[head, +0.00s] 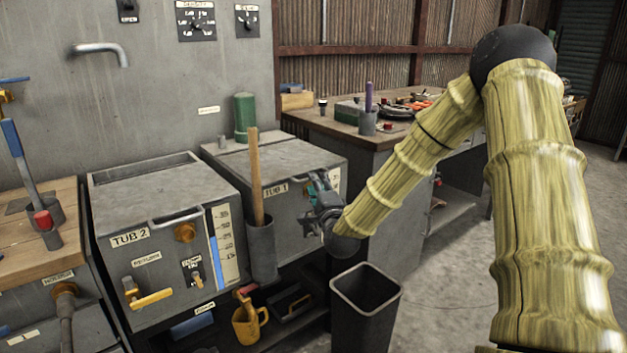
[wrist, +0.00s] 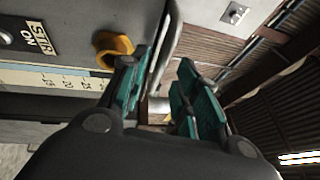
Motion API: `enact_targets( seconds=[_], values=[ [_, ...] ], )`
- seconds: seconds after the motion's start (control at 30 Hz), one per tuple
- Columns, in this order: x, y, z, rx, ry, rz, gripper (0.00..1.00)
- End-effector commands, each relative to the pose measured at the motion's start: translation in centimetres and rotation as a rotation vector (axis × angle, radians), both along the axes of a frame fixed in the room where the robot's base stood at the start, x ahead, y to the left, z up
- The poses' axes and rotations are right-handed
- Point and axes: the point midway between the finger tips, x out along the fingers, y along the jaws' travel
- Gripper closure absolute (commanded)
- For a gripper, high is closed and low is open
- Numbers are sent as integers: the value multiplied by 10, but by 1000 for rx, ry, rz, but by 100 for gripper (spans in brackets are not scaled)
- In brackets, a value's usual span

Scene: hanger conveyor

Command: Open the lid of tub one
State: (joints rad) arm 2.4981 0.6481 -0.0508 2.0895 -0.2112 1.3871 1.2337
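Tub one (head: 287,212) is a grey metal box labelled TUB 1, right of tub two. Its flat grey lid (head: 278,160) lies down over the top. My gripper (head: 322,188) is at the upper front right of tub one, covering part of its front. In the wrist view my gripper (wrist: 163,68) is open, with its teal finger pads apart. A grey curved bar or lip (wrist: 168,40) shows beyond and between the fingertips; I cannot tell whether they touch it.
Tub two (head: 165,265) stands to the left. A grey holder (head: 262,252) with a wooden handle stands in front between the tubs. A dark open bin (head: 366,300) is on the floor below my gripper. A workbench (head: 375,150) is behind; floor at right is open.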

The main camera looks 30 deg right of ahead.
Motion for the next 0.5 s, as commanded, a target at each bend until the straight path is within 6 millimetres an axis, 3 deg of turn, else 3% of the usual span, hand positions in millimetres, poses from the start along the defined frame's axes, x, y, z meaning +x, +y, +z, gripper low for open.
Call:
enact_targets(
  seconds=[0.2,0.5],
  values=[
    [27,-8,5,-1,0,1,69],
    [40,-12,7,-1,1,1,69]
  ],
)
